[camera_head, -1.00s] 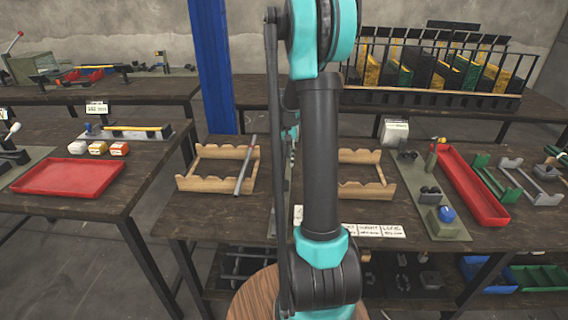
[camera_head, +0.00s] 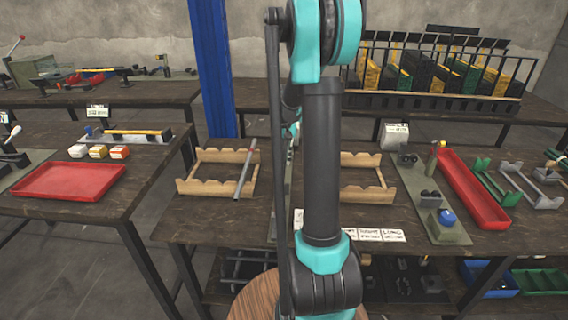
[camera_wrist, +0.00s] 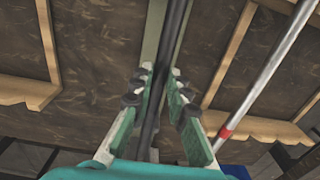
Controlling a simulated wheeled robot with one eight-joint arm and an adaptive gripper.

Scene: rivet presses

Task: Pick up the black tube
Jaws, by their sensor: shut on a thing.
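The black tube (camera_wrist: 174,25) runs lengthwise through the middle of the wrist view. My gripper (camera_wrist: 160,85) is shut on it, with a green-and-white finger with dark pads on each side. In the head view the tube cannot be made out and my gripper is mostly hidden behind my arm. Whether the tube is clear of its support cannot be told.
Another wooden rack (camera_head: 368,193) stands right of my arm. A red tray (camera_head: 472,188) and a green-grey fixture plate (camera_head: 440,226) are further right.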

